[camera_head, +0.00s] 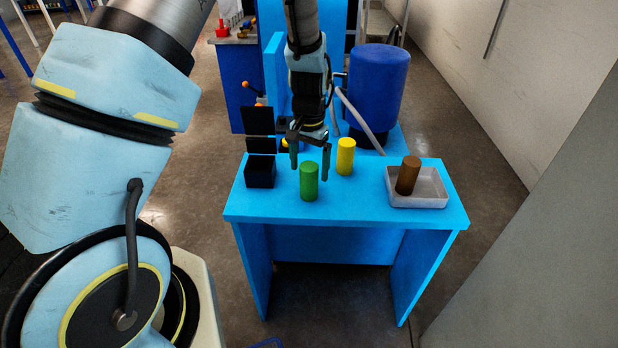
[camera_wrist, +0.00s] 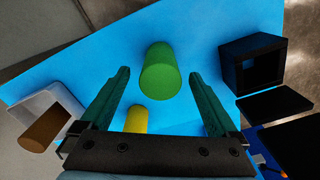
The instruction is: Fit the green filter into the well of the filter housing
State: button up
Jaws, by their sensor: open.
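The green filter (camera_head: 309,181) is a cylinder standing upright on the blue table. In the wrist view the green filter (camera_wrist: 160,72) shows beyond and between the fingertips, with a gap on both sides. My gripper (camera_head: 310,164) is open and empty, its fingers pointing down at the filter. The wrist view also shows both fingers of my gripper (camera_wrist: 158,75) spread apart. The filter housing (camera_head: 261,171) is a black box on the left of the table; a square opening shows in the housing in the wrist view (camera_wrist: 254,64). Black panels stand behind the housing.
A yellow cylinder (camera_head: 345,156) stands behind and right of the green filter. A brown cylinder (camera_head: 408,175) leans in a pale tray (camera_head: 433,203) on the right. A blue tank (camera_head: 379,85) with a hose stands behind the table. The table's front strip (camera_head: 340,217) is clear.

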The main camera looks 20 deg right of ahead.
jog(key=shift+f, duration=0.4)
grip_shut()
dwell(0.5)
